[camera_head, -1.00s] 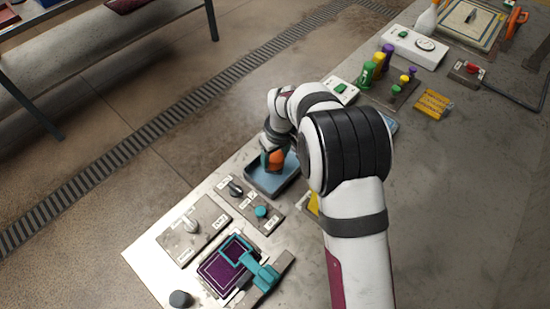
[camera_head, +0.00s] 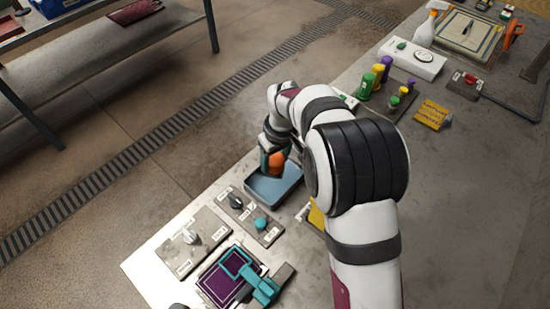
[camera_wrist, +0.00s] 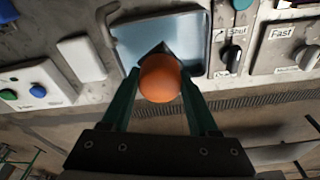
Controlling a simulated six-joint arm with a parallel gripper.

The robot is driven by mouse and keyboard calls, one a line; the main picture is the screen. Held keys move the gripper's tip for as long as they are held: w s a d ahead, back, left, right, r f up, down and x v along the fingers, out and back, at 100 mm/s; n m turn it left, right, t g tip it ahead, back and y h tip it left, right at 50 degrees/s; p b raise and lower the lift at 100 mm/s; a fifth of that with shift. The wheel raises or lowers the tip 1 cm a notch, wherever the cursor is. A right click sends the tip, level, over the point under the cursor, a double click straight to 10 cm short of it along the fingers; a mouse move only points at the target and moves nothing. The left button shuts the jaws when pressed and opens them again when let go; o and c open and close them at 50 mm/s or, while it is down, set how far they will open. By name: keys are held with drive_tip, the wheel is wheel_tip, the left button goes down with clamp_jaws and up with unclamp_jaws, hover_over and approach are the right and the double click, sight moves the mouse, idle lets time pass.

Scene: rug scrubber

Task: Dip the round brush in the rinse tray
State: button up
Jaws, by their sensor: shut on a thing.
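The rinse tray (camera_head: 290,190) is a shallow blue-grey tray with a dark rim near the left edge of the bench. It also fills the top middle of the wrist view (camera_wrist: 196,30). The round brush (camera_head: 276,161) shows as an orange rounded knob. My gripper (camera_head: 268,158) is shut on it, above the tray's far-left part. In the wrist view the orange knob (camera_wrist: 160,78) sits between my two dark green fingers, with a dark part beyond it over the tray. The brush's lower end is hidden, so I cannot tell whether it touches the tray floor.
Panels with knobs (camera_head: 190,238) and a purple pad with a teal frame (camera_head: 232,275) lie nearer on the bench. Green, yellow and purple pegs (camera_head: 376,77) and a spray bottle (camera_head: 428,28) stand farther off.

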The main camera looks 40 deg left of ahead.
sight(276, 157)
idle(0.4)
drive_tip(key=shift+r, duration=1.55)
drive_tip(key=shift+w+d+r, duration=0.1)
drive_tip(key=shift+w+d, duration=0.1)
drive_tip(key=w+d+r+m, duration=0.3)
drive_tip(key=d, duration=0.4)
drive_tip(key=w+d+r+m+t, duration=0.1)
drive_tip(key=w+d+r+m, duration=0.2)
drive_tip(key=d, duration=0.4)
drive_tip(key=w+d+r+m, duration=0.2)
drive_tip(key=w+d+r, duration=0.15)
drive_tip(key=d, duration=0.35)
drive_tip(key=s+d+r+m+h, duration=0.1)
drive_tip(key=s+d+r+m, duration=0.1)
drive_tip(key=d, duration=0.7)
drive_tip(key=s+d+r+m, duration=0.3)
drive_tip(key=d+r+m, duration=0.2)
drive_tip(key=d, duration=0.4)
drive_tip(key=shift+s+d+r+h, duration=0.25)
drive_tip(key=shift+d+h, duration=0.1)
drive_tip(key=shift+h, duration=0.05)
